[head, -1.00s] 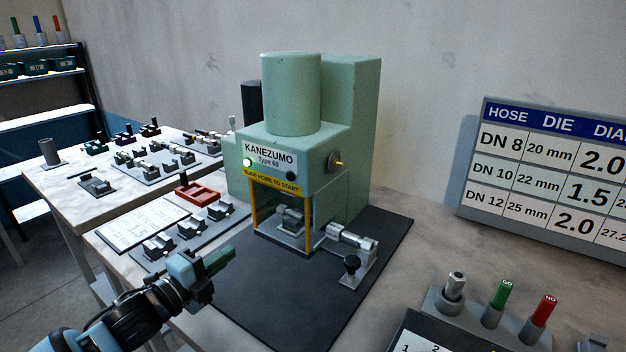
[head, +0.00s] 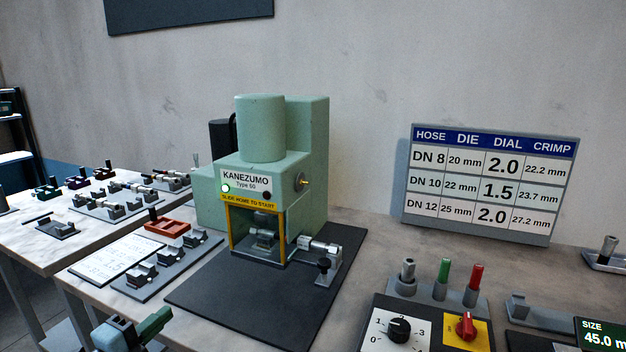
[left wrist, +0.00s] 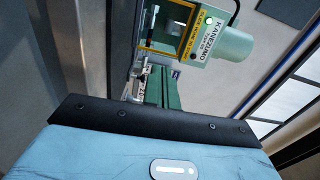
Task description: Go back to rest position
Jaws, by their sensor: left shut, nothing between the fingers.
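My left gripper (head: 156,322) is at the bottom left of the head view, with its green fingers together and nothing between them. It is in front of the table edge, apart from the tools. In the left wrist view the green fingers (left wrist: 165,92) show beyond my blue wrist cover. My right gripper is in neither view. The green Kanezumo press (head: 262,150) stands on a dark mat (head: 290,300), its lamp lit green. It also shows tilted in the left wrist view (left wrist: 222,42).
Dies on a grey tray (head: 165,268), a white sheet (head: 108,258) and a red tray (head: 168,228) lie left of the press. A dial panel (head: 385,335), plug gauges (head: 443,270) and a display (head: 603,338) are at right. A chart (head: 488,185) stands behind.

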